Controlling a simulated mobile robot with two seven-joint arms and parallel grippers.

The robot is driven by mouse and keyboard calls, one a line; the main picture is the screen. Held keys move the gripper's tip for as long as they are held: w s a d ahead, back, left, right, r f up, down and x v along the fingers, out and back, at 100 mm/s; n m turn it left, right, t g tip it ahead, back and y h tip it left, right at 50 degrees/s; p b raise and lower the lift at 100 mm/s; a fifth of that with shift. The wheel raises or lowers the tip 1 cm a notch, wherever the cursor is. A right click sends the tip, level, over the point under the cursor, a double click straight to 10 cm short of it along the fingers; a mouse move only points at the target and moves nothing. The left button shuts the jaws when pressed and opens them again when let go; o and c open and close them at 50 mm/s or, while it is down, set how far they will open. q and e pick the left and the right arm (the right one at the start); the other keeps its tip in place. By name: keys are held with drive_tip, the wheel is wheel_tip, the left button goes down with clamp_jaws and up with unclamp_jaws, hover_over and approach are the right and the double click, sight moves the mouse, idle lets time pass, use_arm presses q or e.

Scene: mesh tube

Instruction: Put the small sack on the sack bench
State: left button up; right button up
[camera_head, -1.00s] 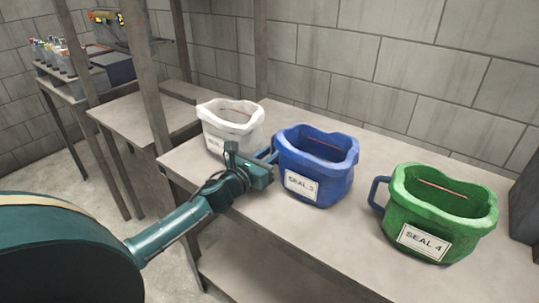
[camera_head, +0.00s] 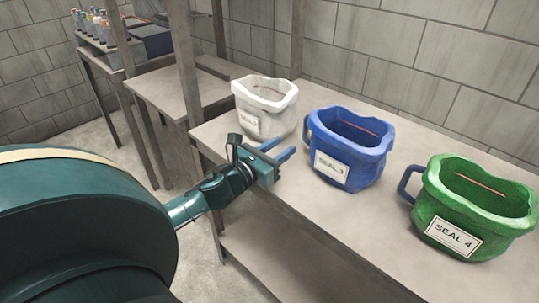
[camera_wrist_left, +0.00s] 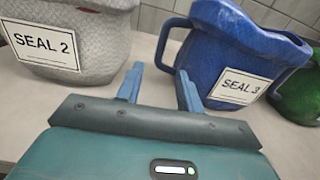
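Three sack-like containers stand upright on a long bench (camera_head: 300,200): a white one (camera_head: 272,124) labelled SEAL 2 in the wrist view (camera_wrist_left: 100,60), a blue one (camera_head: 350,150) labelled SEAL 3, and a green one (camera_head: 460,232) labelled SEAL 4. I cannot tell which, if any, is the small sack. My left gripper (camera_head: 282,148) is open and empty at the bench's front edge, between the white and blue sacks. In the left wrist view its two blue fingers (camera_wrist_left: 160,72) are apart, with the blue sack's handle (camera_wrist_left: 172,42) just beyond. My right gripper is out of view.
Farther left, a rack (camera_head: 100,45) holds several bottles. A shelf (camera_head: 270,245) lies under the bench. A block wall is behind.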

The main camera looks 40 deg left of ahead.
use_arm(q)
drive_tip(key=shift+s, duration=1.25)
drive_tip(key=shift+s+a, duration=0.15)
drive_tip(key=shift+s, duration=0.45)
